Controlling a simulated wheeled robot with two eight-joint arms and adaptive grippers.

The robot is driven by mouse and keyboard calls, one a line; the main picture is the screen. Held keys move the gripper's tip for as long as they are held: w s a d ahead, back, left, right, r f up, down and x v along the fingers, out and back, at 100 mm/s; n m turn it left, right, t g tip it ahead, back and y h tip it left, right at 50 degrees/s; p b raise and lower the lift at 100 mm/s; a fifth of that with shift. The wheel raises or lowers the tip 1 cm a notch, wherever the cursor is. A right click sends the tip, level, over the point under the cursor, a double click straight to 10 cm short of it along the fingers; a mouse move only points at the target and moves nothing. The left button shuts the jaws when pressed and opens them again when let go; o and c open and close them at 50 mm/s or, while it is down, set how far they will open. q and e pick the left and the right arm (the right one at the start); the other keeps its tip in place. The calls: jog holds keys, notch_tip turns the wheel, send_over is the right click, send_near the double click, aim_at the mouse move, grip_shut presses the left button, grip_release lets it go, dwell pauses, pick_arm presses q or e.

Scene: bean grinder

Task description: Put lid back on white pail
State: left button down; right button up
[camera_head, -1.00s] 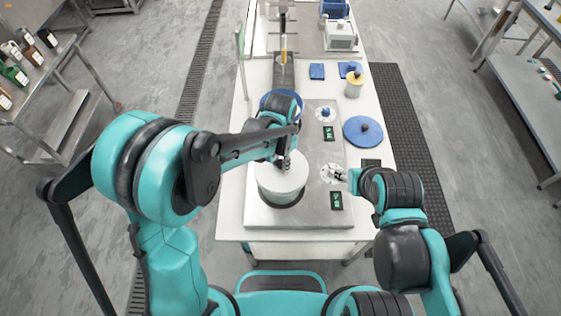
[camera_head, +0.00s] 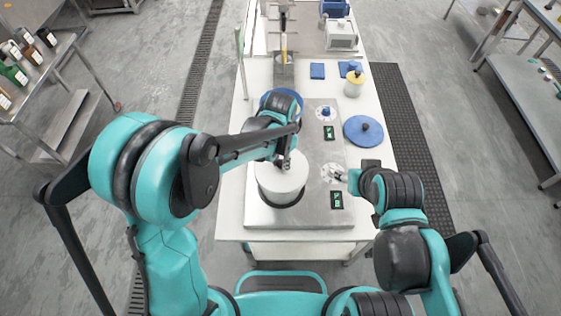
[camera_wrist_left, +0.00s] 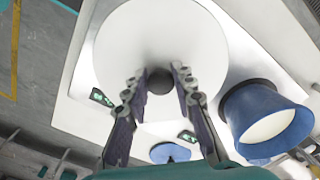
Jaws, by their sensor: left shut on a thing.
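A white pail (camera_head: 283,196) stands on the steel plate at the front of the table. Its round white lid (camera_head: 275,173) is over its top; any gap between lid and pail is too small to tell. In the left wrist view the lid (camera_wrist_left: 160,30) is a large white disc with a dark knob (camera_wrist_left: 160,81). My left gripper (camera_head: 285,163) is above the lid, and its fingers (camera_wrist_left: 160,74) are shut on the knob from both sides. My right gripper (camera_head: 337,175) is low over the plate, right of the pail, apart from it; its fingers are too small to judge.
A blue lid (camera_head: 363,131) lies right of the plate. A blue-rimmed vessel (camera_wrist_left: 265,112) stands behind the pail, partly hidden by my left wrist in the head view. Small displays (camera_head: 336,199) sit on the plate.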

dwell(0.7)
pick_arm(q)
jog(key=c, duration=0.7)
grip_release()
jog(key=shift+r+p, duration=2.3)
jog(key=shift+r, duration=1.2)
grip_shut()
